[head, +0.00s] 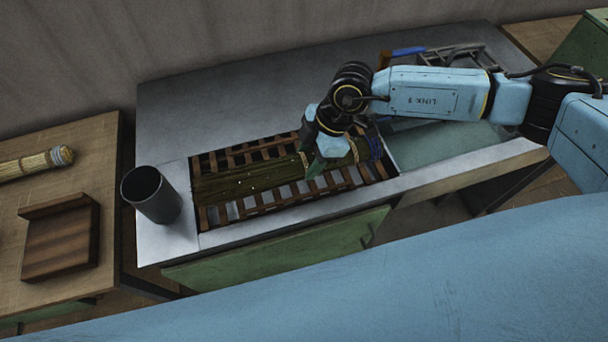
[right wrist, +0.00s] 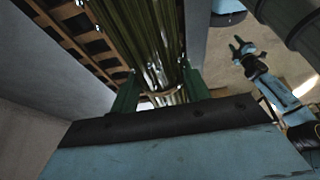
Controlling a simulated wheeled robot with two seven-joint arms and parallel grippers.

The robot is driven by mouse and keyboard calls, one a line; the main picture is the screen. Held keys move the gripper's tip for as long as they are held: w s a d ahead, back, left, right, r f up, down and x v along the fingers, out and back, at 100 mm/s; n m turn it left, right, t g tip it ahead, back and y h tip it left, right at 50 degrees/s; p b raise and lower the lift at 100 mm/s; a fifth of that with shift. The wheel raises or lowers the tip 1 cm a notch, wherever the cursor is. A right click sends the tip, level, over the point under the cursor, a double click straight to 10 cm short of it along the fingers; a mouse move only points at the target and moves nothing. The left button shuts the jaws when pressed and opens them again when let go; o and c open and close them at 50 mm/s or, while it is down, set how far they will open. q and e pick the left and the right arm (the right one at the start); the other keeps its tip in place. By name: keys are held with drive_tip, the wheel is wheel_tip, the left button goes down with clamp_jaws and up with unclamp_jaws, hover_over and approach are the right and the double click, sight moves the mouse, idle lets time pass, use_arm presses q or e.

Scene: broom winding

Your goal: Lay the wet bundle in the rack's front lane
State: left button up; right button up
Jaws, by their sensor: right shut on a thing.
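The wet bundle (head: 245,184), long, dark green-brown and glistening, lies lengthwise along the rack (head: 285,199), with slats showing behind and in front of it. I cannot tell whether it touches the slats or hangs just above them. My right gripper (head: 328,170) is shut on the bundle near its right end, by a pale tie band. In the right wrist view the bundle (right wrist: 148,30) runs between the green fingers, with rack slats (right wrist: 80,30) beside it. My left gripper (right wrist: 238,46) shows small in the right wrist view, empty with its fingers apart.
A dark metal cup (head: 152,195) stands at the rack's left end. On the left table are a pale straw bundle (head: 35,163) and a wooden block (head: 60,240). A blue-handled item (head: 408,51) and a grey frame (head: 465,53) lie at the back right. The counter's back left (head: 220,105) is clear.

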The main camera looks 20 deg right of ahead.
wheel_tip(320, 180, down, 6)
drive_tip(key=o, duration=1.1)
drive_tip(key=shift+r, duration=0.1)
drive_tip(key=v, duration=1.2)
